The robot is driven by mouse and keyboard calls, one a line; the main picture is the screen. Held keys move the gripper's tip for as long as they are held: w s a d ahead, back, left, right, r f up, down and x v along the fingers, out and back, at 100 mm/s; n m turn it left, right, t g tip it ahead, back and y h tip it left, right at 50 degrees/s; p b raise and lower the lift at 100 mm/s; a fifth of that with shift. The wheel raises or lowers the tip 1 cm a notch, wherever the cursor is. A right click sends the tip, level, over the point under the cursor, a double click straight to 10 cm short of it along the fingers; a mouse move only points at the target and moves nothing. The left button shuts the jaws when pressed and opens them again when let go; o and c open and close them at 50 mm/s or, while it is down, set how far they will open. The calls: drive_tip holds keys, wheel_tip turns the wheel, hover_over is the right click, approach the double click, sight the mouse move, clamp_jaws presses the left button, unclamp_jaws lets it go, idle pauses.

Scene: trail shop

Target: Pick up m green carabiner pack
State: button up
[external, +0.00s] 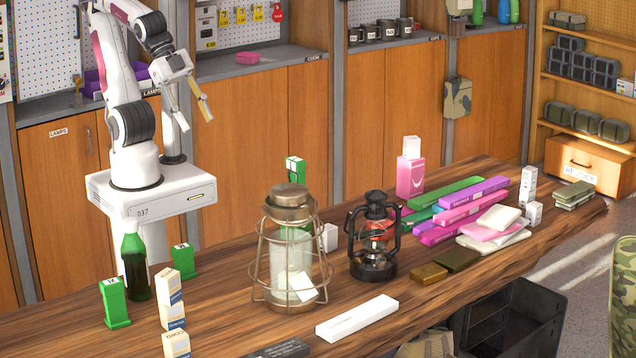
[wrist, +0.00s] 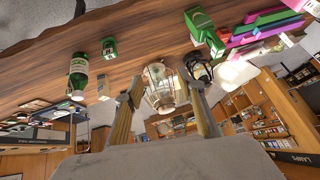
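Three small upright green packs with white labels show in the external view. One green pack (external: 116,303) is at the front left of the wooden counter. A second green pack (external: 184,261) stands right of the green bottle. A third green pack (external: 295,171) is behind the large lantern, partly hidden. The labels are too small to read surely, so I cannot tell which is m. Green packs also show in the wrist view, one near the bottle (wrist: 109,47) and a larger one (wrist: 199,24). My gripper (external: 197,124) is open, empty, raised behind the counter, apart from all packs.
A caged lantern (external: 290,245) and a black lantern (external: 374,240) stand mid-counter. A dark green bottle (external: 134,262) is at the left. Pink, purple and green packs (external: 470,205) crowd the right.

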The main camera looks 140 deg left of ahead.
drive_tip(key=w+a+r+m+t, duration=0.2)
drive_tip(key=w+m, duration=0.1)
drive_tip(key=w, duration=0.9)
drive_tip(key=w+a+r+m+t, duration=0.1)
drive_tip(key=w+m+t, duration=0.2)
drive_tip(key=w, duration=0.8)
drive_tip(key=w+d+f+m+h, duration=0.3)
drive_tip(key=w+f+m, duration=0.1)
drive_tip(key=w, duration=0.2)
drive_tip(key=d+f+m+g+h, duration=0.45)
drive_tip(key=d+f+h, duration=0.3)
drive_tip(key=f, duration=0.25)
drive_tip(key=s+d+f+m+g+h, duration=0.1)
drive_tip(key=s+f+m+g+h, duration=0.1)
drive_tip(key=s+f+g, duration=0.2)
drive_tip(key=s+d+f+m+g+h, duration=0.1)
drive_tip(key=s+f+g, duration=0.3)
drive_tip(key=s, duration=0.6)
drive_tip(key=shift+d+f+m+h, duration=0.35)
drive_tip(key=shift+d+f+h, duration=0.2)
drive_tip(key=shift+f+h, duration=0.3)
drive_tip(key=shift+s, duration=0.1)
